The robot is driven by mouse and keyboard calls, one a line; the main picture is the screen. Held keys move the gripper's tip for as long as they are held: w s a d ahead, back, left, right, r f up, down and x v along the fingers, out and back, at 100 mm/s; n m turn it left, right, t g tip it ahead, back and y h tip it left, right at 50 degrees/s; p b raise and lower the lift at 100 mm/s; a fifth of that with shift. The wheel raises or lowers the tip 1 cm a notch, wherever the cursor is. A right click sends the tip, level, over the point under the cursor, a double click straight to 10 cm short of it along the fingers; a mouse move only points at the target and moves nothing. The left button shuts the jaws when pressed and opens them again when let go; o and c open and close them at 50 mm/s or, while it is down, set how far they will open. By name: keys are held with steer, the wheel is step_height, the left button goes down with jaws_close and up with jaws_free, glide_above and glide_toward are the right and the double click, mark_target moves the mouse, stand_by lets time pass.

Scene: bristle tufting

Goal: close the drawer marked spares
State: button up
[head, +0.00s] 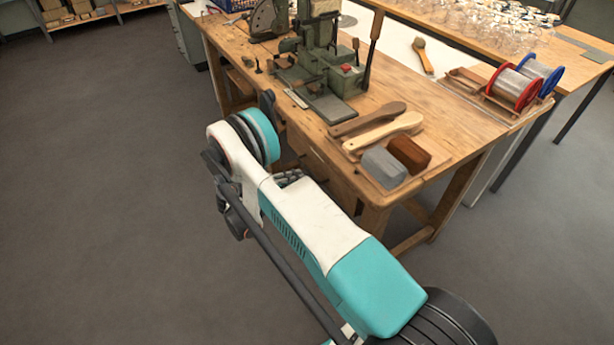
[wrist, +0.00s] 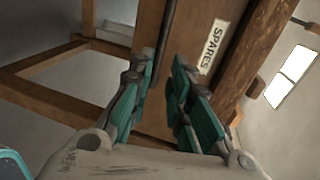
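The drawer marked spares shows in the wrist view as a brown wooden front (wrist: 190,25) with a pale SPARES label (wrist: 213,47), turned sideways in the picture. A dark upright strip lies beside the label, between the fingertips in the picture; I cannot tell if it is a handle or a gap. My gripper (wrist: 160,66) has its two teal fingers apart, pointing at the drawer front, with nothing seen held. Whether it touches the front is unclear. In the head view my arm covers part of the bench front, and how far the drawer stands out cannot be told.
The wooden workbench (head: 400,98) carries a green press (head: 325,70), wooden brush handles (head: 385,132), a grey block (head: 383,167) and a brown block (head: 409,154). Wire spools (head: 513,88) stand at its right. The floor to the left is clear.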

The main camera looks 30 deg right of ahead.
steer(key=shift+v, duration=2.2)
